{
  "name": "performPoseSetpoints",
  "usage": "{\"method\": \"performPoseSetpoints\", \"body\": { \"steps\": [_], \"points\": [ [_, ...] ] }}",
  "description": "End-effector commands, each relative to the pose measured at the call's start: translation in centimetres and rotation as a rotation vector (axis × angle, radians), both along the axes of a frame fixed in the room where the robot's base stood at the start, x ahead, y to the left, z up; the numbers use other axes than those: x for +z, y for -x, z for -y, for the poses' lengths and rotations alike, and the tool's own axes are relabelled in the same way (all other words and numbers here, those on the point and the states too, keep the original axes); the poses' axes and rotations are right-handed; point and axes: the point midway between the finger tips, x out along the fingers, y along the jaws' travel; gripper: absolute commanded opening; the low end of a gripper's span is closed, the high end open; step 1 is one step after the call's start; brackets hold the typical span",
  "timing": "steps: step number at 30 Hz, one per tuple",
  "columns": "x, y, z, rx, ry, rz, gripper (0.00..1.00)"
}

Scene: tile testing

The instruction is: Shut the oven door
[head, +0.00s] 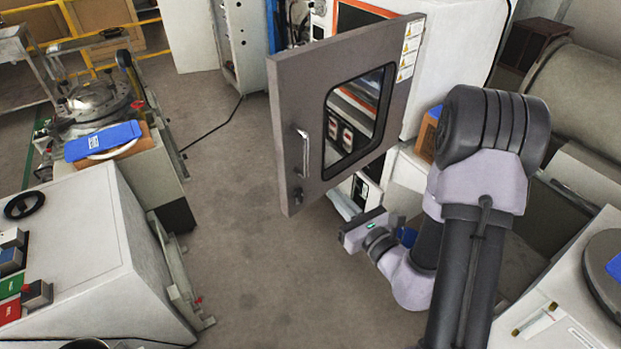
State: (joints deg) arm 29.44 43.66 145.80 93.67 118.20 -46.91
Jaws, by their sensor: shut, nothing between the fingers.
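The oven door (300,110) is a grey panel with a dark window (357,115) and a silver handle (302,150). It stands wide open, swung out from the white oven (455,45), with its hinge side at the right. The oven's orange-edged opening (352,15) shows above the door; most of the inside is hidden. My gripper (352,232) is below the door's lower edge in the picture, right of the handle. Its fingers are small and partly hidden here; it looks shut and holds nothing. I cannot tell whether it touches the door.
A white cabinet (85,255) with a handwheel stands at the left front. A machine with a blue item (103,141) is behind it. Open floor (240,250) lies between them and the door. A white bench (570,300) is at the right front.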

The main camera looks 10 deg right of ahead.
Motion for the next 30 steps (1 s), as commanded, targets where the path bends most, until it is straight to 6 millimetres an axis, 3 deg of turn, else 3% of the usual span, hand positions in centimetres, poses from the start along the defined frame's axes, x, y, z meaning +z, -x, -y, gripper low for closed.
{"method": "performPoseSetpoints", "body": {
  "steps": [1, 5, 15, 30],
  "points": [
    [-0.9, -0.6, -0.3, 0.003, 0.004, 0.007, 0.00],
    [0.1, -3.2, -1.2, 0.003, -0.003, 0.002, 0.00],
    [0.0, -8.8, -2.8, 0.003, -0.003, 0.001, 0.00],
    [0.0, -9.6, -3.0, 0.000, -0.004, 0.000, 0.00]
  ]
}}
